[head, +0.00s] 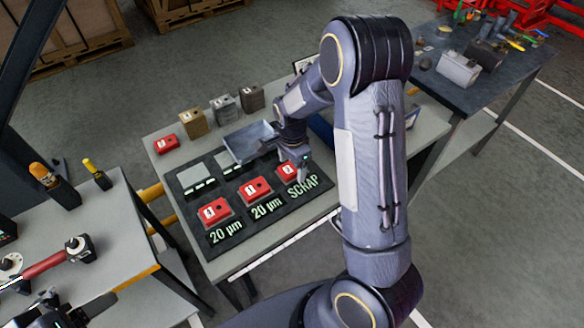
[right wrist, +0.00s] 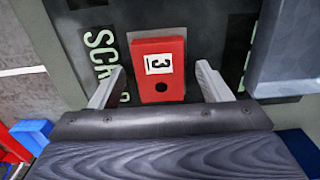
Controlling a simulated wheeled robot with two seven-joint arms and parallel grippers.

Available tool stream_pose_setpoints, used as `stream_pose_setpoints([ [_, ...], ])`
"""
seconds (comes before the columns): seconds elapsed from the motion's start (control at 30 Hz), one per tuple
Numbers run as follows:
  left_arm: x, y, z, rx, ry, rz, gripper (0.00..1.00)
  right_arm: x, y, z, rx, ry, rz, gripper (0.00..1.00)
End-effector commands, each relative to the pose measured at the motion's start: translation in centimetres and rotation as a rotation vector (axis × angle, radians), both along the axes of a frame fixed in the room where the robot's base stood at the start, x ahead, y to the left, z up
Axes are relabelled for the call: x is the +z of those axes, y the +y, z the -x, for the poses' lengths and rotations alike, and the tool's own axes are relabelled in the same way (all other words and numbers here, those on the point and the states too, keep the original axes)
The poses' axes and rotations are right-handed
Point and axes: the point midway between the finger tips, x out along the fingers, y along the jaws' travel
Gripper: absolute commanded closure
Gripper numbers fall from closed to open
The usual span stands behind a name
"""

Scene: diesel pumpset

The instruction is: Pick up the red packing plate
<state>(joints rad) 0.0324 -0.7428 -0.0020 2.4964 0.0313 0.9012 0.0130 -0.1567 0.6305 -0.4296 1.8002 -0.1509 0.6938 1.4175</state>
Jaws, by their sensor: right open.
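Several small red plates stand on the workbench. The one marked 3 (right wrist: 158,70) sits on the dark mat (head: 229,233) beside the word SCRAP, and shows in the head view (head: 286,171). My right gripper (head: 298,165) is open right over it. In the right wrist view its fingers (right wrist: 160,74) stand either side of the plate, with gaps showing. I cannot tell how high they are. Two more red plates, (head: 214,211) and (head: 255,188), sit above the 20 µm labels. Another (head: 166,144) lies off the mat. A dark shape at the lower left may be my left gripper (head: 62,312).
A grey tray (head: 250,141) stands behind the plates, close to my right gripper. Tan and grey blocks (head: 224,107) line the bench's back. A side table (head: 115,235) is at left, and a dark table (head: 480,88) with tools is at back right.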

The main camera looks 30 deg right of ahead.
Motion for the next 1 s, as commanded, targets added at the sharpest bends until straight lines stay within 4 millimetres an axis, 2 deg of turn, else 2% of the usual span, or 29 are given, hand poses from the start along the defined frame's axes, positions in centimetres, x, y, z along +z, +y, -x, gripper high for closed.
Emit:
stream_pose_setpoints([
  [0.17, -0.02, 0.0, 0.0, 0.0, 0.0, 0.0, 0.29, 0.01, 0.02, -0.01, 0.001, -0.001, 0.0, 0.29],
  [0.67, 0.0, 0.0, 0.0, 0.0, 0.0, 0.0, 0.29, 0.13, 0.04, -0.07, 0.001, -0.003, 0.0, 0.95],
  [1.0, -0.03, 0.0, 0.0, 0.0, 0.0, 0.0, 0.29, 0.64, 0.04, -0.13, 0.002, -0.004, 0.0, 0.97],
])
